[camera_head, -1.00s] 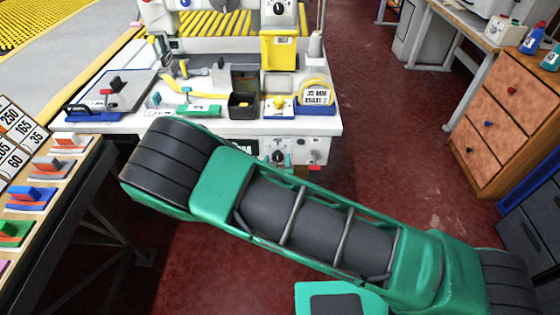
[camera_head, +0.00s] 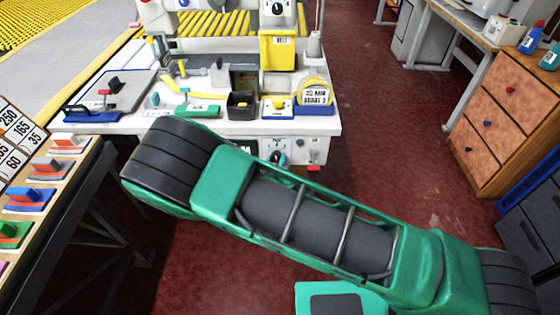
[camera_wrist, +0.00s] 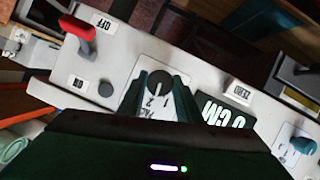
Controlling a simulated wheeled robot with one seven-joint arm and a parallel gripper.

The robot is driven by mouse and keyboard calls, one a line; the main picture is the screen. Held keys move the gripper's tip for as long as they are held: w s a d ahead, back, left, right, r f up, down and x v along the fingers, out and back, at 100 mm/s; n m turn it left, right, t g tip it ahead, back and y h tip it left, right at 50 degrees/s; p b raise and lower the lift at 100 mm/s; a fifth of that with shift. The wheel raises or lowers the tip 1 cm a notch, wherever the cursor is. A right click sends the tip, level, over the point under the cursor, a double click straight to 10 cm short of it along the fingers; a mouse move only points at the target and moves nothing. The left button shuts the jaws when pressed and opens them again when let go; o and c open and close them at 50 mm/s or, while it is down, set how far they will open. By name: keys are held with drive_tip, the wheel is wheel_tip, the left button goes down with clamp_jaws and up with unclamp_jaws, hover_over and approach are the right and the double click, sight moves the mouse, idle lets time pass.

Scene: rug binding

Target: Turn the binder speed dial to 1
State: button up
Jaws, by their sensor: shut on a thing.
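The round dark dial (camera_wrist: 159,82) sits on a white plate on the machine's pale front panel. The figures 1 and 2 show beside it in the wrist view; the lettering below them is partly hidden. My gripper (camera_wrist: 160,88) has its green fingers on either side of the dial and is shut on it. In the head view the dial (camera_head: 276,158) shows small and dark on the front panel, with green fingertips at it. Most of my gripper is hidden there behind my arm. I cannot tell clearly where the dial's pointer stands.
A red switch lever (camera_wrist: 80,30) stands between OFF and ON labels on the same panel. A display reading 0 CM (camera_wrist: 221,112) lies on the dial's other side. A second dial (camera_head: 278,9) is higher on the machine.

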drive_tip(key=n+h, duration=0.1)
drive_tip(key=n, duration=0.1)
drive_tip(key=shift+f+n+h, duration=0.1)
drive_tip(key=shift+n+h, duration=0.3)
drive_tip(key=shift+a+n+t+h, duration=0.2)
drive_tip(key=shift+n+t+h, duration=0.35)
drive_tip(key=shift+n, duration=0.55)
drive_tip(key=shift+h, duration=0.25)
drive_tip(key=o, duration=1)
drive_tip(key=shift+o, duration=0.2)
drive_tip(key=shift+s, duration=0.1)
